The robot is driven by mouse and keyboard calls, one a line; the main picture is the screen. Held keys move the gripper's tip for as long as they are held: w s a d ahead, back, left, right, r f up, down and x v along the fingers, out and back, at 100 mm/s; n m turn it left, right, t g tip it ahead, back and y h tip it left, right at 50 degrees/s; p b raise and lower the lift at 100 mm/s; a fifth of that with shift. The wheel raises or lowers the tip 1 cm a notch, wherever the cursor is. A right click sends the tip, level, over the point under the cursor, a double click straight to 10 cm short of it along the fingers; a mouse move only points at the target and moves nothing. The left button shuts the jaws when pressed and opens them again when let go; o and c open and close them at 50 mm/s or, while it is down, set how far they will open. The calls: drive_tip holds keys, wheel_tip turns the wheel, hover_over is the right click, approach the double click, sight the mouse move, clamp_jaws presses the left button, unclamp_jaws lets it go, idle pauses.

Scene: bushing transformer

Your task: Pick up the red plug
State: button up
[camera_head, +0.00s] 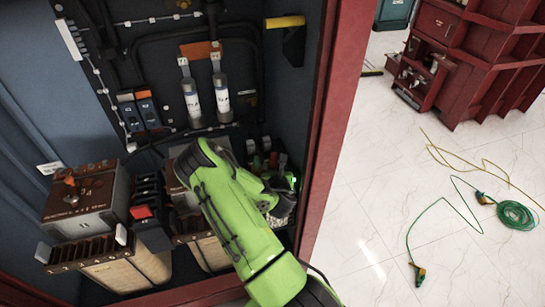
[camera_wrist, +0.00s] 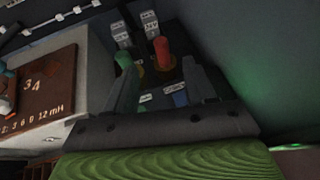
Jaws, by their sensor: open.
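The red plug (camera_wrist: 162,50) stands upright in the wrist view, on a dark panel with small white labels, with a yellowish ring at its foot. My gripper (camera_wrist: 160,72) is open, its two grey fingers apart on either side of the plug's line. The plug shows beyond and between the fingertips; I cannot tell whether they touch it. A green plug (camera_wrist: 122,59) is just beside the left fingertip.
The cabinet's red frame (camera_head: 340,110) bounds the right side. Green cable (camera_head: 515,215) lies on the open floor outside.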

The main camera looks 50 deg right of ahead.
sight(274, 156)
drive_tip(key=x, duration=0.8)
drive_tip(key=shift+w+d+f, duration=0.15)
drive_tip(key=shift+d+f, duration=0.05)
drive_tip(key=shift+d, duration=0.05)
drive_tip(key=shift+r, duration=0.1)
clamp_jaws()
